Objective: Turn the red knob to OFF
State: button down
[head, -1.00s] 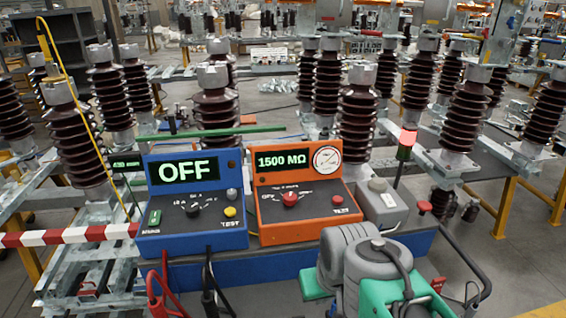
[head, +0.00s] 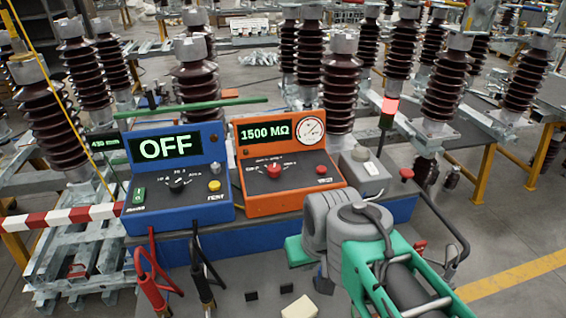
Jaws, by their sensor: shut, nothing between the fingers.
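The red knob (head: 274,171) sits on the sloping dark panel of the orange tester (head: 295,204), in the middle of the bench. The exact way it points is too small to read. The tester's green display (head: 266,133) reads 1500 MΩ, and a round dial (head: 311,128) is beside it. A smaller red button (head: 322,169) is to the right of the knob. My grey and green arm (head: 362,232) rises at the lower right, in front of and to the right of the tester. I cannot make out its fingertips. Nothing covers the knob.
The blue box (head: 178,217) with display OFF stands left of the tester. A grey box (head: 366,175) stands to its right. Red (head: 152,290) and black (head: 205,288) clips stand upright in front. Tall brown insulators (head: 197,88) line the back. A striped barrier (head: 60,216) is at left.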

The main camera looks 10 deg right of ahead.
aim_at(274, 171)
jog(key=z, duration=0.05)
jog(key=k, duration=1.05)
jog(key=u, duration=0.85)
jog(key=i, duration=1.1)
jog(key=z, duration=0.8)
